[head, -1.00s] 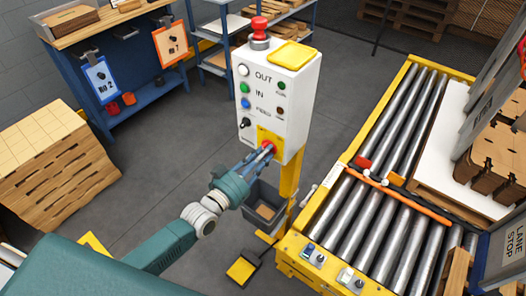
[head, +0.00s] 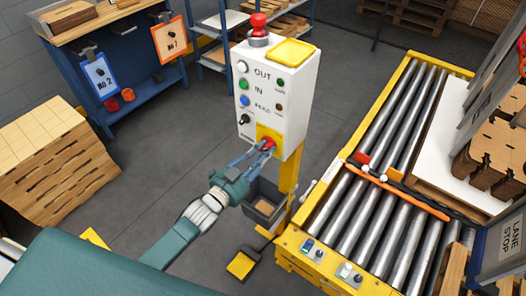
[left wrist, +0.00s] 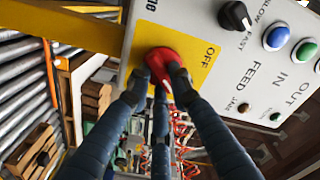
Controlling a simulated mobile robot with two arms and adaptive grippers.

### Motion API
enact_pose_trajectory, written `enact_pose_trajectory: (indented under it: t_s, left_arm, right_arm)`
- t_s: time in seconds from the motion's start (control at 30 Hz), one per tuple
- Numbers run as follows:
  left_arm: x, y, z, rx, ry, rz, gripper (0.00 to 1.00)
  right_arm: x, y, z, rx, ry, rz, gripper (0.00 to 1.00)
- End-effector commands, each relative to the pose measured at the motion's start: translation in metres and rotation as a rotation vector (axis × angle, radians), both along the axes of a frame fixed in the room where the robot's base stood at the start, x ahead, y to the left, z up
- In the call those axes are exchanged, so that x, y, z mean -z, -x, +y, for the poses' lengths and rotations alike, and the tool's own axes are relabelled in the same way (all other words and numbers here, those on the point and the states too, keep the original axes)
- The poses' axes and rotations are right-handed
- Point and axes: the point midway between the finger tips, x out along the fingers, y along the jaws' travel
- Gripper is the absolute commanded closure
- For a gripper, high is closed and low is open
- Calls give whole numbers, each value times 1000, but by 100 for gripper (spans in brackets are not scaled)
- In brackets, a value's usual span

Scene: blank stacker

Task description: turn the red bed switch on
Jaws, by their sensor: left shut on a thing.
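The red bed switch (head: 267,142) is a red knob on a yellow plate low on the front of the white control box (head: 304,95). It also shows in the left wrist view (left wrist: 160,60), where the word OFF is printed beside it on the yellow plate. My left gripper (head: 263,151) is shut on the switch, its dark blue fingers around the knob from below in the left wrist view (left wrist: 159,86). The fingers hide part of the knob, and I cannot tell its exact setting. My right gripper is not in view.
A red mushroom button (head: 258,22) tops the box, and a black knob (head: 245,119) sits above the switch plate. A grey bin (head: 265,205) hangs below. The roller conveyor (head: 385,190) lies to the right.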

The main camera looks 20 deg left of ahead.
Motion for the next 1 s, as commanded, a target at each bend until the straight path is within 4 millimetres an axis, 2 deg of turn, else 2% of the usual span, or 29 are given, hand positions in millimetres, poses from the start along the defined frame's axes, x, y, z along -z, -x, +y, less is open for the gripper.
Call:
enact_pose_trajectory:
  t_s: [0.3, 0.73, 0.77, 0.83, 1.0]
  left_arm:
    - [1, 0, 0, 0, -70, -24, 100]
    - [1, 1, 0, 1, -78, -26, 100]
    - [1, 0, 0, 2, -78, -27, 74]
    - [1, 0, 0, 0, -78, -27, 60]
    - [1, 0, 0, 1, -76, -27, 60]
  right_arm:
    - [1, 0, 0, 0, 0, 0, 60]
    - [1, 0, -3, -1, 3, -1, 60]
    - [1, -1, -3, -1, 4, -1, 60]
    - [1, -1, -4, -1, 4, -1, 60]
    - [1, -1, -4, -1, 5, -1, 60]
